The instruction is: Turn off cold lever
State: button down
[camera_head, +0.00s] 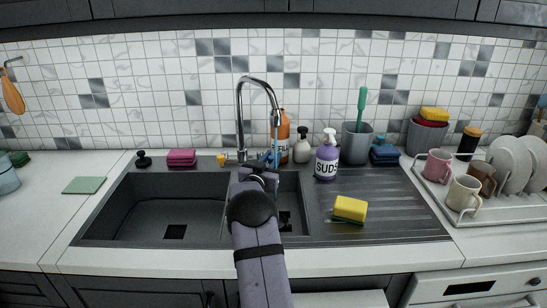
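The chrome faucet (240,112) stands upright behind the sink, its spout arching to the right. A thin blue streak that looks like running water (276,146) drops from the spout. A small yellow-orange lever end (221,159) shows left of the faucet base. Blue parts, which may be the cold lever, show right of the base, close to my gripper. My gripper (268,164) reaches in from below, just in front of the faucet base and right of it. Its fingers are small and partly hidden, so I cannot tell their opening or any contact with the lever.
The dark double-basin sink (150,205) lies below my arm. An orange bottle (283,135), a small pale bottle (302,145) and a purple soap bottle (327,160) stand close right of the gripper. A yellow sponge (350,208) lies on the drainboard.

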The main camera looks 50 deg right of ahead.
jog(key=shift+r, duration=0.1)
jog(key=c, duration=1.5)
grip_release()
notch_tip(320, 180, up, 10)
jog(key=shift+b, duration=0.4)
